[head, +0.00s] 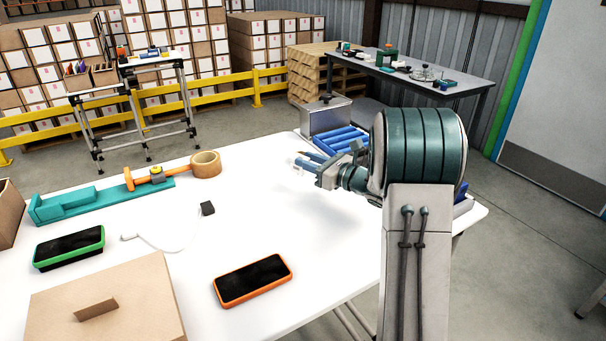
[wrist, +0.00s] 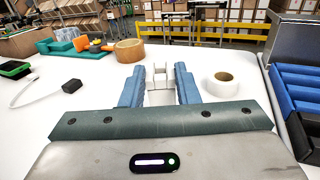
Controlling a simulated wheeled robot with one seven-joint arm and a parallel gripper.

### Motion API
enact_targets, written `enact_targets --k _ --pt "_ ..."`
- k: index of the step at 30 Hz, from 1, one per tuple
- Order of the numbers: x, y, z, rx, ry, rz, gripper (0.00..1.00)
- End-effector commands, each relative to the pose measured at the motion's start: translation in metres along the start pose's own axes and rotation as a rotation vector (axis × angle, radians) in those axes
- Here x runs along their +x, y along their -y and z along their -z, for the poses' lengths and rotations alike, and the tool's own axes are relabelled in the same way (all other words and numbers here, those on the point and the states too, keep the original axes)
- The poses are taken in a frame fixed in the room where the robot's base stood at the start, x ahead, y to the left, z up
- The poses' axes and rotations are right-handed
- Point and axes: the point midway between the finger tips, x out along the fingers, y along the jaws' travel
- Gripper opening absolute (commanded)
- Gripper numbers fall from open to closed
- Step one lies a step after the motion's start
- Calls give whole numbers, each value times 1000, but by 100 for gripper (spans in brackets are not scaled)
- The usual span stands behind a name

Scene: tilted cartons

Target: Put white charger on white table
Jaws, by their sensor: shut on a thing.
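My gripper (head: 308,160) is over the right part of the white table (head: 240,235). In the wrist view my gripper (wrist: 160,82) has its two blue fingers closed around a small white block, the white charger (wrist: 160,95). The charger sits between the fingertips, with the white table top around it. I cannot tell whether it touches the table. In the head view the charger cannot be made out against the white surface.
A white tape roll (wrist: 222,82) lies right of the fingers. Blue bins (head: 340,140) stand beyond the gripper. A brown tape roll (head: 206,164), a black plug (head: 207,208) with white cable and an orange phone (head: 252,280) lie left. The table's middle is clear.

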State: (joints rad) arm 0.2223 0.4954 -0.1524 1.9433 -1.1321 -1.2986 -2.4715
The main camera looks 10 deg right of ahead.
Motion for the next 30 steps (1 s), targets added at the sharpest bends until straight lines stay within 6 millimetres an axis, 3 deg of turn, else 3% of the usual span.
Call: enact_targets --k 7,15,20,21,23,30 --pt "12 -4 13 1 -1 0 1" --pt "12 -4 47 0 -1 0 1" --pt "12 -4 48 -1 -1 0 1" --pt "12 -4 48 -1 -2 0 31" --pt "11 -4 48 -1 -2 0 48" --pt "11 -4 47 -1 -1 1 50"
